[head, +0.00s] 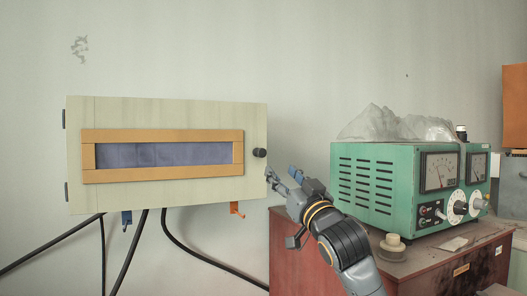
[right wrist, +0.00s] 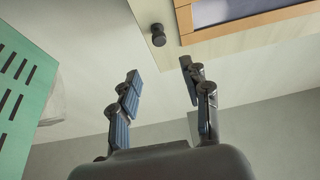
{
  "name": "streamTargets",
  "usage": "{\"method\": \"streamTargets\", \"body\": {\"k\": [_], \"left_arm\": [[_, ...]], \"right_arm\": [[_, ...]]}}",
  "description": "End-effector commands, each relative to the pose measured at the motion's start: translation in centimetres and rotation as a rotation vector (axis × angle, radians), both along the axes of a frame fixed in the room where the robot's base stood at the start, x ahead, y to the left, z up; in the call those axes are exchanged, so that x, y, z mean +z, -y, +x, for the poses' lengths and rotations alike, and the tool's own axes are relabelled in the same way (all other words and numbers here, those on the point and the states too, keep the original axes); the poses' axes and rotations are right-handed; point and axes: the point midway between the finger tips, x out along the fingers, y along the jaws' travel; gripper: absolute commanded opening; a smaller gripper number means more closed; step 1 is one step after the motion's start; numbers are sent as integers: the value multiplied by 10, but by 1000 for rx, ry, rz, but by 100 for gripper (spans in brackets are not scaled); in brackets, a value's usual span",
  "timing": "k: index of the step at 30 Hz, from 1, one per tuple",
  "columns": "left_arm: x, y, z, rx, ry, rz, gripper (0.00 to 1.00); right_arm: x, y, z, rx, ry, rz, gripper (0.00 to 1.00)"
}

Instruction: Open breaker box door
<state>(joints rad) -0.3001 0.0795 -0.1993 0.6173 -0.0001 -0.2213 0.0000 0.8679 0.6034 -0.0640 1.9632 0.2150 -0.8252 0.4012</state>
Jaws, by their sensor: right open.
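The breaker box (head: 200,111) is cream with an orange-framed dark window, mounted on the wall at the left of the head view. Its door looks closed. Hinges show at its left edge, and a black round knob (head: 259,152) sits near its right edge. My right gripper (head: 281,174) is just right of and below the knob, apart from it. In the right wrist view the knob (right wrist: 158,35) lies beyond the open, empty fingers (right wrist: 163,88), nearer the top of the picture. The box's door edge (right wrist: 205,58) shows there too. My left gripper is not in view.
A green meter unit (head: 385,185) stands right of my right arm on a reddish-brown cabinet (head: 300,255). A small pale spool (head: 392,246) sits beside it. Dark cables (head: 128,262) hang below the box. The wall space above is clear.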

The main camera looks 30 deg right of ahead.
Motion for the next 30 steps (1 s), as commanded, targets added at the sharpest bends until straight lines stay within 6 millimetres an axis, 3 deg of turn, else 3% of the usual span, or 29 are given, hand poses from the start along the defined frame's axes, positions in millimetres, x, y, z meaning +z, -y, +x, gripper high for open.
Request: {"method": "streamTargets", "body": {"k": [3, 6, 15, 21, 30], "left_arm": [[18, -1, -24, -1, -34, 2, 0], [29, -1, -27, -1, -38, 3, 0], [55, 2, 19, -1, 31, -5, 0], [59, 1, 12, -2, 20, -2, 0], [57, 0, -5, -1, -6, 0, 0]], "right_arm": [[16, 1, 25, 1, -4, 3, 47], [24, 3, 45, 0, -5, 3, 47], [41, 5, 90, -1, -4, 2, 47], [43, 5, 102, 0, -2, 1, 47], [42, 5, 103, 0, -2, 0, 47]]}}
